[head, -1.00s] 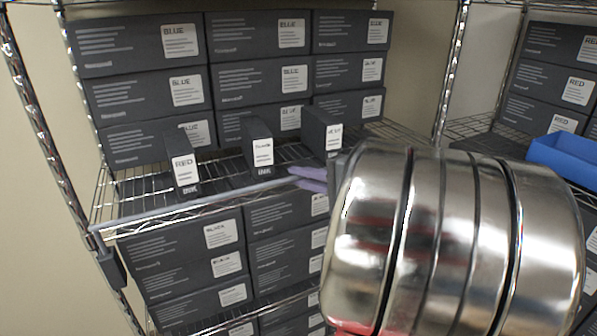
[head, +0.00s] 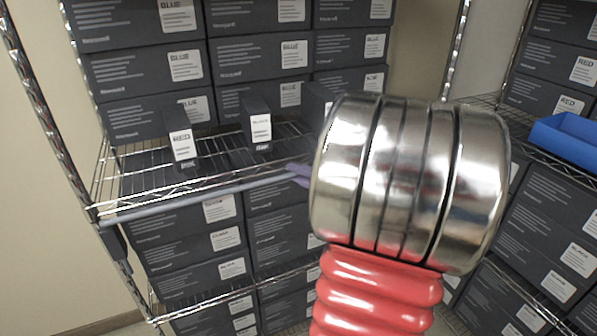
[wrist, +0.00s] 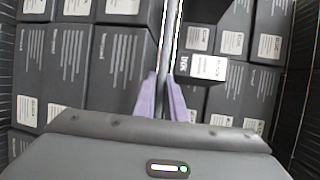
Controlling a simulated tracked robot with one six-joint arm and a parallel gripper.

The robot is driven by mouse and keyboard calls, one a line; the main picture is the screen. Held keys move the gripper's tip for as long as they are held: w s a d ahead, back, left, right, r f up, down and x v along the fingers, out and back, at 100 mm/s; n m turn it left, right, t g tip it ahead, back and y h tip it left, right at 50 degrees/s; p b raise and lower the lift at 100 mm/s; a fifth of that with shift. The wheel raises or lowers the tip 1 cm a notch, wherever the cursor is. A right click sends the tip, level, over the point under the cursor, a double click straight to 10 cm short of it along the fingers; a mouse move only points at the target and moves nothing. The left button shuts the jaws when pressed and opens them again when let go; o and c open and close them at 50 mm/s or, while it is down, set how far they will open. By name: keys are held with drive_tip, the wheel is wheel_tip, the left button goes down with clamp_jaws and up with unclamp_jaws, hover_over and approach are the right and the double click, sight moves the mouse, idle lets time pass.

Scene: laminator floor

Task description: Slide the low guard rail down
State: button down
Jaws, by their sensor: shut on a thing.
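The guard rail (head: 190,198) is a thin grey bar along the front edge of the middle wire shelf. In the head view it sits slightly below the shelf's front wire. My gripper (head: 299,172) shows there only as a bit of purple finger at the rail, mostly hidden behind my shiny arm link. In the wrist view the rail (wrist: 169,35) runs up from between the two purple fingers of my gripper (wrist: 161,82), which are shut on it.
Stacks of dark boxes (head: 150,65) fill the shelves above and below. A blue bin (head: 566,138) is on the right rack.

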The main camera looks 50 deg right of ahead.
drive_tip(key=shift+s+f, duration=0.15)
drive_tip(key=shift+f, duration=0.35)
drive_tip(key=c, duration=1.8)
unclamp_jaws()
drive_tip(key=shift+c, duration=0.2)
drive_tip(key=shift+r, duration=0.15)
drive_tip(key=shift+s+a+r, duration=0.1)
drive_tip(key=shift+s+r, duration=0.3)
drive_tip(key=shift+s, duration=1.85)
drive_tip(key=shift+s+a+r, duration=0.1)
drive_tip(key=shift+s+r, duration=0.3)
drive_tip(key=shift+s, duration=1.9)
drive_tip(key=shift+s+a+r, duration=0.1)
drive_tip(key=shift+s+r, duration=0.3)
drive_tip(key=shift+s, duration=1.85)
drive_tip(key=shift+w+a, duration=0.1)
